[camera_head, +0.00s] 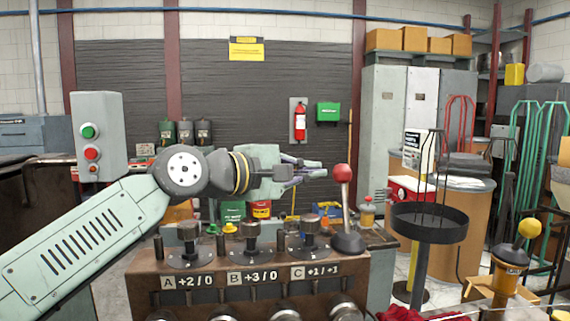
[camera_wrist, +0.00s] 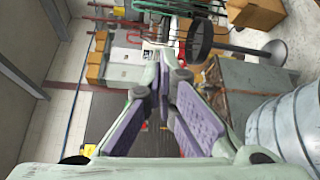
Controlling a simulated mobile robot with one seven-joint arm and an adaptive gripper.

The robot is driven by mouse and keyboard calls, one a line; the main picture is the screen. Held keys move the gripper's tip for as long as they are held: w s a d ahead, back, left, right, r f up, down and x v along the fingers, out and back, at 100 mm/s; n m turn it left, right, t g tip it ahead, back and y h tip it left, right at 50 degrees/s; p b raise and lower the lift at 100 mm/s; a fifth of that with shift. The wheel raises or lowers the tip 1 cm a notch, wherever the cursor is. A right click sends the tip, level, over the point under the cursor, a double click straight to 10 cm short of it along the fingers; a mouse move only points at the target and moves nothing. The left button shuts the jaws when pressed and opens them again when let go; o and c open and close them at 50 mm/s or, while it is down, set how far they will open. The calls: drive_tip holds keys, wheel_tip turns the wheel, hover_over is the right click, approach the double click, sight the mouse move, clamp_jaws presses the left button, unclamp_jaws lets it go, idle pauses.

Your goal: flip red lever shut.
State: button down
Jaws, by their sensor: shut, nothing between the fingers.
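The red lever (camera_head: 342,174) has a red ball on a pale stem. It stands nearly upright from a dark round base at the right end of a brown console (camera_head: 140,287). My gripper (camera_head: 322,169) is shut and empty. In the head view its fingertips point right, just left of the red ball and at about its height. A small gap shows there, but I cannot tell the distance in depth. In the wrist view my gripper (camera_wrist: 163,58) shows its purple finger pads drawn together at the tips. I cannot make out the red lever in that view.
Several dark knobs (camera_head: 251,237) stand on the console below my arm, beside labels A, B and C. A black round tray on a stand (camera_head: 430,226) is to the right. A yellow-ball lever (camera_head: 529,229) is at the far right. A grey control box (camera_head: 98,135) stands at left.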

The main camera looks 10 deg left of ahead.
sight(345, 194)
drive_tip(key=shift+s+d+r, duration=0.15)
drive_tip(key=shift+s+d, duration=0.1)
drive_tip(key=shift+s, duration=0.35)
drive_tip(key=shift+s+d+r, duration=0.1)
drive_tip(key=shift+s+d, duration=0.15)
drive_tip(key=shift+s, duration=0.3)
drive_tip(key=shift+s+d+r, duration=0.15)
drive_tip(key=shift+s+d, duration=0.1)
drive_tip(key=shift+s, duration=0.35)
drive_tip(key=shift+s, duration=0.1)
